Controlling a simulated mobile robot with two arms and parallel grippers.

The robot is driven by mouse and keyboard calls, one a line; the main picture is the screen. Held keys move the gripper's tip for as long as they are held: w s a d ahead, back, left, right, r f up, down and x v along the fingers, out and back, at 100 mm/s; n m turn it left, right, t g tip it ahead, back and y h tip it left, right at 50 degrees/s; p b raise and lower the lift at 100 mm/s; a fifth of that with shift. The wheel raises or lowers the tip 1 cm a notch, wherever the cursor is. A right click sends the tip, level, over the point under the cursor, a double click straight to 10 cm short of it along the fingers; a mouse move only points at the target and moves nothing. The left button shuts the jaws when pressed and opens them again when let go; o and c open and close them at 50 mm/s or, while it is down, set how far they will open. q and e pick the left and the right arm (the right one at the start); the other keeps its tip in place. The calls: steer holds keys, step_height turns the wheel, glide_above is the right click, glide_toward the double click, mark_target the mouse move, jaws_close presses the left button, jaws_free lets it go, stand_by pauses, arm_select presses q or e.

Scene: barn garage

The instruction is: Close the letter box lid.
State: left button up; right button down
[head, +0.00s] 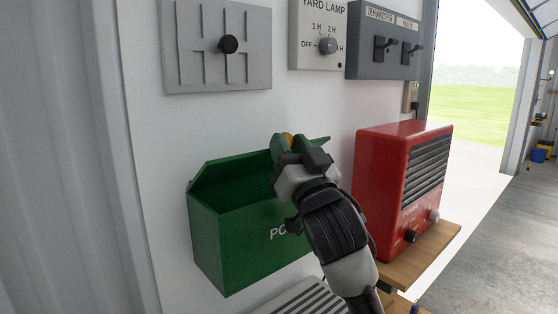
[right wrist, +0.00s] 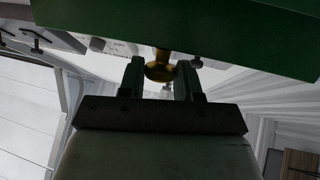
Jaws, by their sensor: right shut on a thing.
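The green letter box (head: 225,252) is fixed to the white wall in the head view, with part of its white lettering hidden by my right arm. Its lid (head: 232,167) is raised and tilted, so the box's opening shows. My right gripper (head: 288,142) is at the lid's front edge, shut on the brass knob (right wrist: 160,70). In the right wrist view the knob sits between the two fingers (right wrist: 160,80), beneath the green lid panel (right wrist: 190,30). My left gripper is not in view.
A red heater (head: 385,185) stands on a wooden shelf (head: 440,240) close to the right of my arm. Above are a grey gear-lever panel (head: 195,50), a yard lamp dial (head: 327,46) and a dark switch box (head: 365,60). A striped grey object (head: 305,298) lies below the box.

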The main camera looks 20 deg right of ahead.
step_height(320, 180, down, 8)
steer(key=s+m+t+h+b, duration=0.1)
steer(key=s+t+b, duration=0.1)
steer(key=b, duration=0.5)
steer(key=shift+d+m+t+h, duration=0.4)
steer(key=shift+s, duration=0.1)
steer(key=c, duration=1.1)
jaws_free()
steer(key=shift+d, duration=0.1)
steer(key=shift+o, duration=0.2)
